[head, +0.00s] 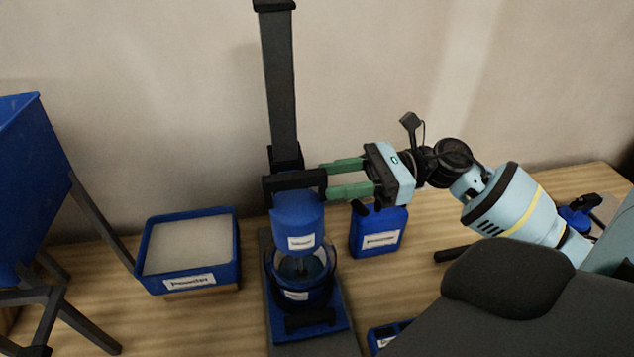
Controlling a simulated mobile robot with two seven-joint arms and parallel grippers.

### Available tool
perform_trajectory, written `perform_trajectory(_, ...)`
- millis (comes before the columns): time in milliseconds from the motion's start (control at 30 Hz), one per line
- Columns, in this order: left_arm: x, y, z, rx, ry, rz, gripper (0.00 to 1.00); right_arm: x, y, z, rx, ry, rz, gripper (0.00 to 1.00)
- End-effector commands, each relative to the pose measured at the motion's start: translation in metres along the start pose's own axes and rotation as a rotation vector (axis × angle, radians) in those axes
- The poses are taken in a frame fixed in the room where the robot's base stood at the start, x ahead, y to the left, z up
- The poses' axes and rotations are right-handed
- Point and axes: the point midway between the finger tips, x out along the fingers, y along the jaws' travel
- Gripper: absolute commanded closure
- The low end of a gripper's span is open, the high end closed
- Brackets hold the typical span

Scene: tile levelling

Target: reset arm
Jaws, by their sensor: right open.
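My right arm comes in from the right. My right gripper (322,179) has two green fingers pointing left, spread apart one above the other. The finger tips are at the right end of the black handle (294,183) on top of the blue mixer head (298,223). Nothing shows clearly gripped between them; whether they touch the handle I cannot tell. The mixer head hangs on a dark upright post (281,85) above a clear and blue bowl (301,272). My left gripper is not in view.
A blue tray (238,262) of pale material stands left of the mixer. A blue canister (376,240) stands right of it, below my right gripper. A blue hopper (28,170) on dark legs is at the far left.

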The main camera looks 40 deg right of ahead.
Motion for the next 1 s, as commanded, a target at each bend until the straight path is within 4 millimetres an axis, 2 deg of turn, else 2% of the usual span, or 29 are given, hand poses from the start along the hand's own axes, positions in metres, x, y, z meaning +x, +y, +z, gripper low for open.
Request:
perform_trajectory(233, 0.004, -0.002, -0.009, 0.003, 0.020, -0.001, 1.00, -0.014, 0.000, 0.000, -0.001, 0.001, 0.000, 0.58)
perform_trajectory(800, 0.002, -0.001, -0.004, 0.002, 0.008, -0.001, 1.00, -0.014, 0.000, 0.001, -0.002, 0.000, 0.000, 0.58)
perform_trajectory(900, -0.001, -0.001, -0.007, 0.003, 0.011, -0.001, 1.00, -0.014, 0.000, 0.010, -0.008, -0.004, 0.000, 0.58)
perform_trajectory(1000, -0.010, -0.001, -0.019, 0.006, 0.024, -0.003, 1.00, -0.014, 0.000, 0.033, -0.027, -0.012, 0.000, 0.58)
